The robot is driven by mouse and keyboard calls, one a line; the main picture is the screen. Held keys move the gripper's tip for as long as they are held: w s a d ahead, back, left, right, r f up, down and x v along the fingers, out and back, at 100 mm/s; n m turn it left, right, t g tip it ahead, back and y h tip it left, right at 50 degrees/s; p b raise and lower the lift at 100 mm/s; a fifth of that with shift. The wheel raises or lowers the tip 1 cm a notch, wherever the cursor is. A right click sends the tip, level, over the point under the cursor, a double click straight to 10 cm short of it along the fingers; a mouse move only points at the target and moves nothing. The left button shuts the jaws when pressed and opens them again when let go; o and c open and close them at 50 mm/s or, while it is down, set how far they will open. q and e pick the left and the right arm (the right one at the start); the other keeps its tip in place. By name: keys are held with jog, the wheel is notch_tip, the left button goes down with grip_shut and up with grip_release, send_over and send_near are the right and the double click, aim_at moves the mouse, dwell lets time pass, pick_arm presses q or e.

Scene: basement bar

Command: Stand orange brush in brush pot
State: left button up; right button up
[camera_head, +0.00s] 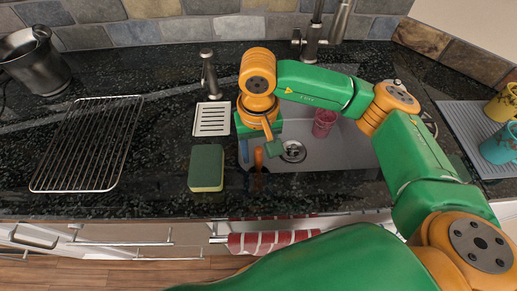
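An orange upright piece (258,157), which looks like part of the orange brush, shows at the front left of the sink, just below my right gripper. My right gripper (270,145) points down over the left part of the sink. Its wrist and fingers hide part of what lies beneath, and I cannot tell whether it is open, shut or touching the orange piece. A pinkish-red cup-like container (323,122) stands in the sink to the right of the gripper; I cannot tell whether it is the brush pot. My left gripper is out of view.
A green and yellow sponge (206,168) lies left of the sink (335,155). A blue item (244,151) is beside the orange piece. A wire rack (88,145), drain tray (212,119), soap dispenser (209,78) and faucet (311,40) are around. Mugs (498,148) stand at right.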

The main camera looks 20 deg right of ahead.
notch_tip(320, 180, up, 7)
jog(key=shift+r+b, duration=0.1)
jog(key=shift+b, duration=0.55)
dwell(0.6)
